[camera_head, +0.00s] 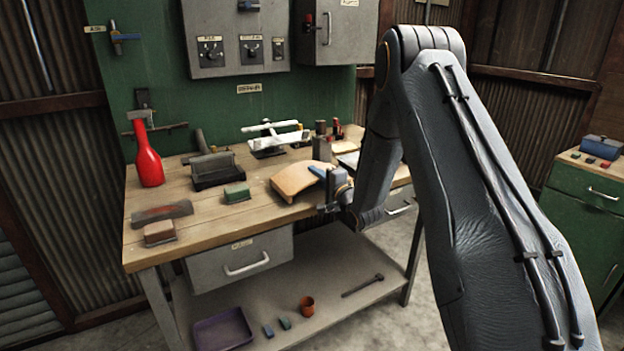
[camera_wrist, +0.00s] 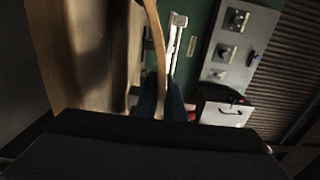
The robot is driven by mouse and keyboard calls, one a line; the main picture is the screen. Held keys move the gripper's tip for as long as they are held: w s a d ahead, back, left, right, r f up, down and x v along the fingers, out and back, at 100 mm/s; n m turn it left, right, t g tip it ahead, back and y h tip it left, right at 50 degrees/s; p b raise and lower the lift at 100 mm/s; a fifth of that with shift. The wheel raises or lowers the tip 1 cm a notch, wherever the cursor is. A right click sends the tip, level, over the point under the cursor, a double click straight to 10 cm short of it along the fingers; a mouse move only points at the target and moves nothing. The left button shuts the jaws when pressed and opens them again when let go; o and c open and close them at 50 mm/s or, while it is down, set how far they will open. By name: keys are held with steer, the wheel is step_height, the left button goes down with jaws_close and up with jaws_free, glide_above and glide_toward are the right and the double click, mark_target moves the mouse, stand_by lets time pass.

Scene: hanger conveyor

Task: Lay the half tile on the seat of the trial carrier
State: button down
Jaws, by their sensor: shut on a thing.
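The half tile (camera_head: 296,180) is a tan, curved plate above the front part of the workbench, right of the green block. My gripper (camera_head: 325,176), with blue fingers, is shut on its right edge. In the wrist view the tile (camera_wrist: 157,55) shows edge-on as a thin curved strip between the dark fingers (camera_wrist: 160,102). A white frame on a dark base, which looks like the trial carrier (camera_head: 272,138), stands at the back of the bench, apart from the tile. A white bar, probably part of it, shows in the wrist view (camera_wrist: 175,42). Its seat is not clear.
Grey boxes (camera_head: 238,45) hang on the green wall behind.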

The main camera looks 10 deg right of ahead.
steer(key=shift+r+p, duration=0.85)
steer(key=shift+r, duration=0.95)
